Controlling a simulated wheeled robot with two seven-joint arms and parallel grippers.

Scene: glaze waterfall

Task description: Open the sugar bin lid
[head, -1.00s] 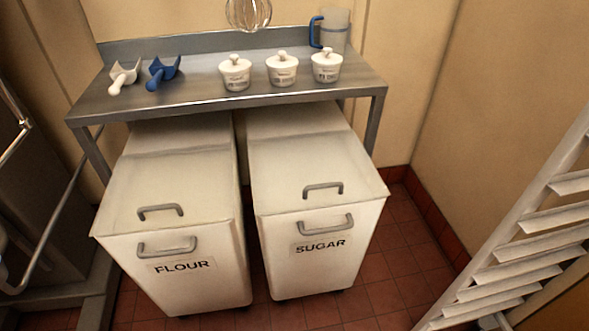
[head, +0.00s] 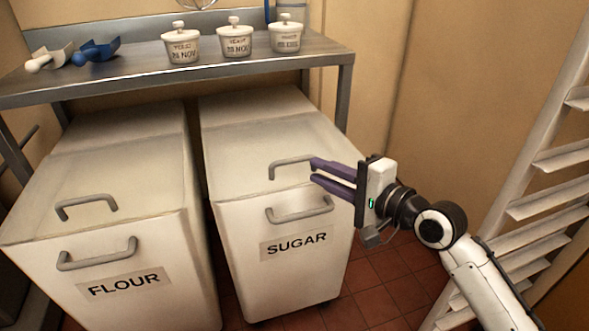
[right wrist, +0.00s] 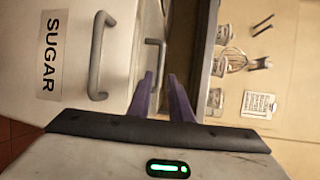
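The sugar bin (head: 290,262) is white, labelled SUGAR, and its lid (head: 240,150) lies closed. A grey lid handle (head: 290,162) is on top near the front edge; another grey handle (head: 300,212) is on the front face. My right gripper (head: 313,171) has purple fingers spread apart, with tips at the right end of the lid handle; I cannot tell whether they touch it. In the right wrist view the fingertips (right wrist: 161,76) point toward the lid handle (right wrist: 158,42), with the front handle (right wrist: 97,58) to the left. My left gripper is not in view.
The flour bin (head: 115,260) stands close on the left. A steel table (head: 130,85) with scoops and lidded white pots stands over the rear of the bins. A white slatted rack (head: 545,160) is at the right, with red tiled floor between.

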